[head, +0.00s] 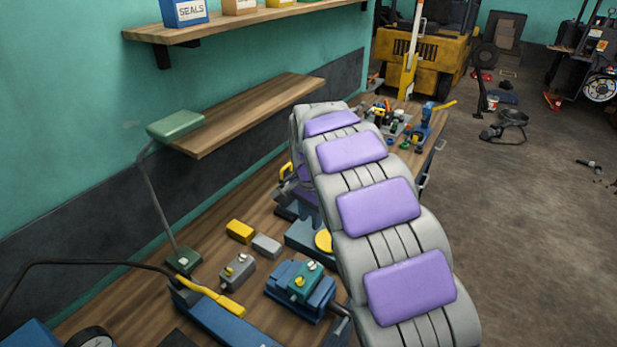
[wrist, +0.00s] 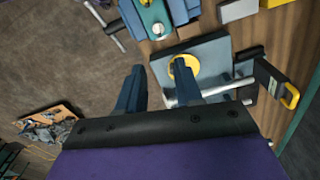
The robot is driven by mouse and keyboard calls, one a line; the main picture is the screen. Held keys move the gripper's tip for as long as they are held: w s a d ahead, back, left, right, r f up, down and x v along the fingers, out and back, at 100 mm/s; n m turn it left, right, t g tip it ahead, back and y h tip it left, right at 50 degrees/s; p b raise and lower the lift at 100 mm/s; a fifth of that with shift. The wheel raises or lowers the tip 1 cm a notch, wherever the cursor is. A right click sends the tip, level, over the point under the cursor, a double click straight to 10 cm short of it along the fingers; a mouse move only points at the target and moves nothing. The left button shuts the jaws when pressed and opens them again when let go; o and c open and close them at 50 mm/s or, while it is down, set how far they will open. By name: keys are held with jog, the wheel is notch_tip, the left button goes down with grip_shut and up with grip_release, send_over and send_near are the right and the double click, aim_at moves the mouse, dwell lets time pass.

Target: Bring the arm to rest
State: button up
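My arm, grey with purple pads, reaches out over the wooden workbench (head: 130,300) in the head view and hides most of my gripper there. In the wrist view my gripper (wrist: 158,84) has its two dark blue fingers spread apart, with nothing held between them. Below the fingers is a blue-grey plate fixture (wrist: 222,48) with a yellow disc. I cannot tell whether a finger touches it. The fixture also shows left of my arm in the head view (head: 305,236).
A blue vise (head: 293,305) with a green block stands near the arm. Yellow (head: 240,231) and grey (head: 266,245) blocks and a lamp (head: 172,125) are to its left. A shelf (head: 245,112) runs along the wall. A forklift (head: 432,50) stands behind; open floor lies right.

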jog(key=s+d+n+b, duration=0.2)
jog(key=s+d, duration=0.2)
jog(key=s, duration=0.5)
jog(key=s+d+n+g+b, duration=0.1)
jog(key=s+d, duration=0.3)
jog(key=s, duration=0.5)
jog(key=s+d+n+b, duration=0.2)
jog(key=s+d, duration=0.2)
jog(key=s, duration=0.6)
jog(key=s+f+n+b, duration=0.1)
jog(key=s+f+n, duration=0.2)
jog(key=s, duration=1)
jog(key=shift+s+d+f+n+g+b, duration=0.25)
jog(key=shift+f+n+g+b, duration=0.15)
jog(key=shift+f, duration=0.2)
